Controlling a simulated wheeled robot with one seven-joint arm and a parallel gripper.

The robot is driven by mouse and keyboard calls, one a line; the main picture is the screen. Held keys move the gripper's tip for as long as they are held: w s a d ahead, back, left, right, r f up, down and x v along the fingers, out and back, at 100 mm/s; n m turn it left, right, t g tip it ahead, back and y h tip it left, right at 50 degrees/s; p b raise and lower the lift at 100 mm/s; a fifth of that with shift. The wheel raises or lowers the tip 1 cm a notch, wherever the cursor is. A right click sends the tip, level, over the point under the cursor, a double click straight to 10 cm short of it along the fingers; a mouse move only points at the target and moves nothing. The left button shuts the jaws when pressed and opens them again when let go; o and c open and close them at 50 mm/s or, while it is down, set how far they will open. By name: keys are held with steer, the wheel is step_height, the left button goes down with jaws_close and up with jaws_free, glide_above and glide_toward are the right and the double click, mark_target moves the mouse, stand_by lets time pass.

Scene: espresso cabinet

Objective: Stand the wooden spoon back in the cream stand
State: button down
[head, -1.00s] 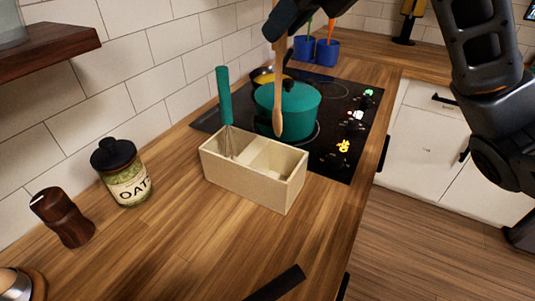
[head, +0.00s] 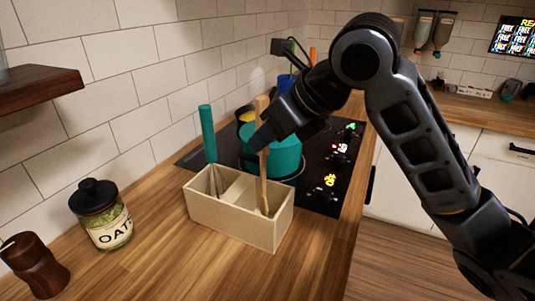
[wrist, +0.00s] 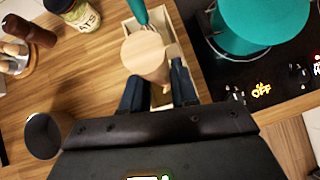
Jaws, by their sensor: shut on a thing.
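The wooden spoon (head: 263,178) is held upright in my gripper (head: 264,136). Its lower end is inside the right compartment of the cream stand (head: 232,220); I cannot tell whether it touches the bottom. In the wrist view the spoon's wooden upper end (wrist: 146,54) sits between the two dark fingers of my gripper (wrist: 158,90), which are shut on it. The stand (wrist: 185,62) shows partly behind the spoon there. A teal-handled utensil (head: 208,134) stands in the stand's left compartment.
A teal pot (head: 286,156) sits on the black hob (head: 318,196) just behind the stand. An oats jar (head: 103,218) and a dark wooden mill (head: 35,264) stand to the left. The counter in front of the stand is clear.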

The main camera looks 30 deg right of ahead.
mark_target(268, 153)
steer(key=shift+f, duration=1.9)
steer(key=c, duration=0.9)
jaws_free()
steer(key=shift+o, duration=0.2)
steer(key=shift+r, duration=0.1)
steer(key=b+v, duration=0.1)
steer(key=v, duration=1.1)
steer(key=shift+a, duration=0.1)
